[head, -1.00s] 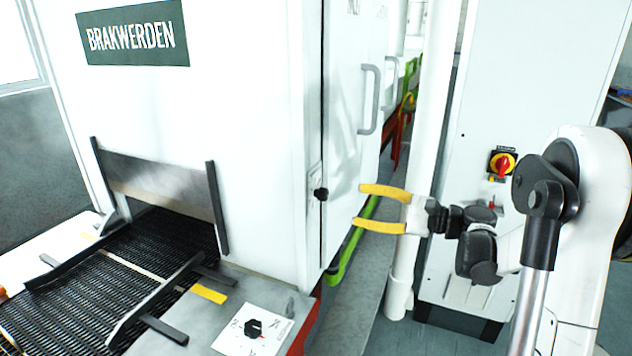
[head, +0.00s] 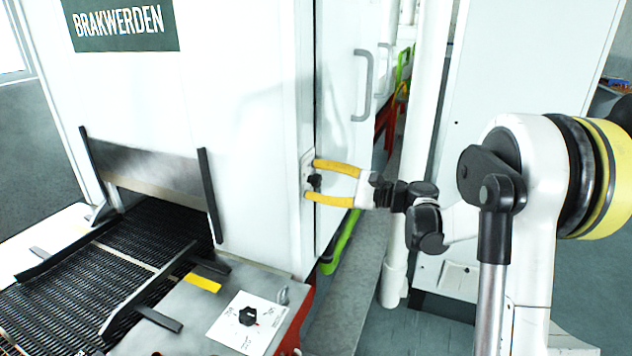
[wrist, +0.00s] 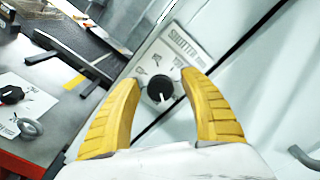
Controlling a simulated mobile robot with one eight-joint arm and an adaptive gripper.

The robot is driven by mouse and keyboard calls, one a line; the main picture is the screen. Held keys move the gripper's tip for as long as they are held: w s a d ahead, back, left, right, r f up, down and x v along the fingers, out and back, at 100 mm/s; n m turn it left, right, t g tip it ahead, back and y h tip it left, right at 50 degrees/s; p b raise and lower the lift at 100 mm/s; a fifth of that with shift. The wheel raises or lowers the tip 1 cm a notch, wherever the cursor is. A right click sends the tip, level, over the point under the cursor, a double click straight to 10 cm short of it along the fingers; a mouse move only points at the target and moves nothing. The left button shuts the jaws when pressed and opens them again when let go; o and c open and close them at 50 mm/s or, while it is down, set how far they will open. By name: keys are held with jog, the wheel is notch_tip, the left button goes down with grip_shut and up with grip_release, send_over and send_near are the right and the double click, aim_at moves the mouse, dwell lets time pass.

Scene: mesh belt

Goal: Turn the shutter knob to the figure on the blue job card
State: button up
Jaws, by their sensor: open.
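The shutter knob (wrist: 160,88) is black and round, on a pale plate (wrist: 146,70) lettered "SHUTTER" in the wrist view. A small white mark shows near the knob's lower edge; the figures around it are too small to read. No blue job card is in view.
A second black knob (head: 247,316) sits on a white plate on the metal ledge, with a grey ring-like part (wrist: 30,127) beside it. The mesh belt (head: 150,235) enters the machine at left. A door handle (head: 363,88) stands out beyond the shutter knob.

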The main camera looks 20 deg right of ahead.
grip_shut()
jog(key=n, duration=0.5)
jog(key=shift+b, duration=0.35)
grip_release()
jog(key=shift+s, duration=0.1)
jog(key=shift+d, duration=0.1)
jog(key=v, duration=1.2)
